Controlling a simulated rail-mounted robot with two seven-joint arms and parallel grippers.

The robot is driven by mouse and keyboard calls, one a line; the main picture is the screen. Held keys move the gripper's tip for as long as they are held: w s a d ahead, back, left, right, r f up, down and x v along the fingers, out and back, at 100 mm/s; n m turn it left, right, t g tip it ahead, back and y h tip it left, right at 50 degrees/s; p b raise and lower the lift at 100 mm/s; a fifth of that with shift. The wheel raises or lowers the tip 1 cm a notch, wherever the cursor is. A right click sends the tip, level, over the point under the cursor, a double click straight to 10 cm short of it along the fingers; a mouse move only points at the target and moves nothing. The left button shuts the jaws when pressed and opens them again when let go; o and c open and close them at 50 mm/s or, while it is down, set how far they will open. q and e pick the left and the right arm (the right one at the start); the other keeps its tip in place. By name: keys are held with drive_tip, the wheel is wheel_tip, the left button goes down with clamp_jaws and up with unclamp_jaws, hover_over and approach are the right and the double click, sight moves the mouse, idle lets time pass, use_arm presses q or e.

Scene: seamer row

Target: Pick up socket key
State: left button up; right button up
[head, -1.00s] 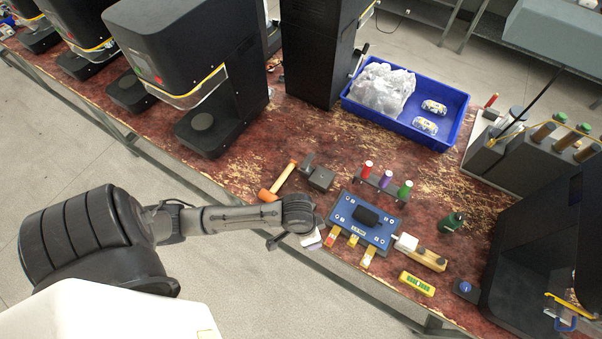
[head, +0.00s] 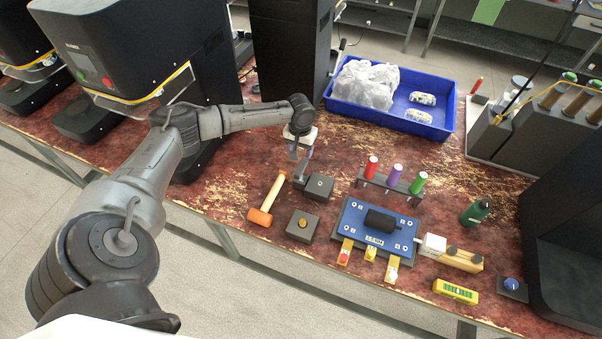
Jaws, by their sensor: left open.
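My left gripper (head: 298,153) points down over the table behind the mallet. Its jaws are open, with no object visible between them. Just below it is a small dark grey block (head: 319,187) with a dark upright piece (head: 302,176) at its left side, partly covered by the gripper. This piece may be the socket key, but its shape is too small and hidden to be sure. I cannot tell whether the fingers touch it. My right gripper is out of view.
An orange-headed mallet (head: 261,215) and a block with a brass knob (head: 303,223) lie in front. A blue fixture plate (head: 365,242), a rack of coloured handles (head: 384,184) and a green bottle (head: 474,212) stand to the right. A blue bin (head: 440,128) is behind.

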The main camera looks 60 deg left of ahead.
sight(301, 166)
use_arm(q)
wheel_tip(301, 166, down, 6)
drive_tip(key=shift+d+r+b, duration=0.1)
drive_tip(key=shift+b, duration=0.3)
wheel_tip(301, 166, down, 4)
drive_tip(key=shift+d+r+b, duration=0.1)
drive_tip(key=shift+b, duration=0.4)
drive_tip(key=shift+f, duration=0.7)
drive_tip(key=shift+c, duration=0.3)
clamp_jaws()
